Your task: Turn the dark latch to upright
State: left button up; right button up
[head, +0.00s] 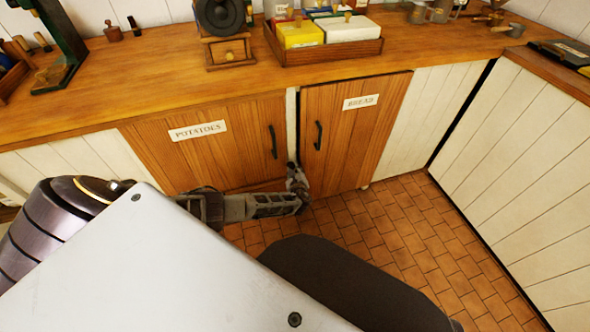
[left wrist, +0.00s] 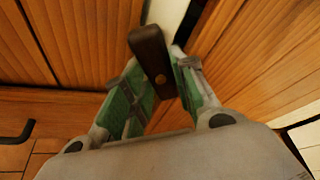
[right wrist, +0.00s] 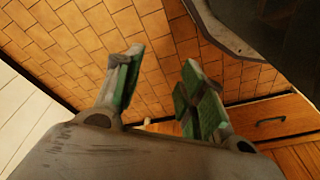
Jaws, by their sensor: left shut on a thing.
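The dark latch (left wrist: 150,52) is a dark brown bar with a small brass-coloured disc. In the left wrist view it stands close to upright, its top leaning slightly left. My left gripper (left wrist: 164,88) is shut on it, with the green-padded fingers on either side of its lower part. In the head view my left gripper (head: 297,182) is low at the white post between the two cupboard doors, and it hides the latch there. My right gripper (right wrist: 160,68) is open and empty above the tiled floor in the right wrist view.
The POTATOES door (head: 215,155) is left of the post and the BREAD door (head: 350,140) right of it, each with a dark handle. A wooden counter (head: 150,75) runs above, carrying a box of packets (head: 325,50) and a grinder (head: 228,50). The tiled floor (head: 400,225) is clear.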

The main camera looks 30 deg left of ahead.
pick_arm(q)
jog(key=shift+w+r+m+g+y+p, duration=0.1)
jog(key=shift+m+g+y+p, duration=0.2)
jog(key=shift+m+g+p, duration=0.55)
jog(key=shift+m+g+y, duration=0.25)
jog(key=shift+m+y, duration=0.15)
jog(key=shift+m, duration=0.45)
pick_arm(e)
jog(key=shift+s+d+f, duration=0.15)
jog(key=shift+d+f, duration=0.05)
jog(key=shift+f, duration=0.85)
jog(key=shift+s+d+f, duration=0.1)
jog(key=shift+d+f, duration=0.1)
jog(key=shift+f, duration=0.8)
jog(key=shift+s+f, duration=0.15)
jog(key=shift+f, duration=0.05)
pick_arm(q)
jog(key=o, duration=1)
jog(key=shift+d, duration=0.1)
pick_arm(e)
jog(key=shift+w+r, duration=0.2)
pick_arm(q)
jog(key=shift+w, duration=0.1)
jog(key=shift+n+h, duration=0.3)
jog(key=shift+n, duration=0.1)
pick_arm(e)
jog(key=shift+f, duration=0.25)
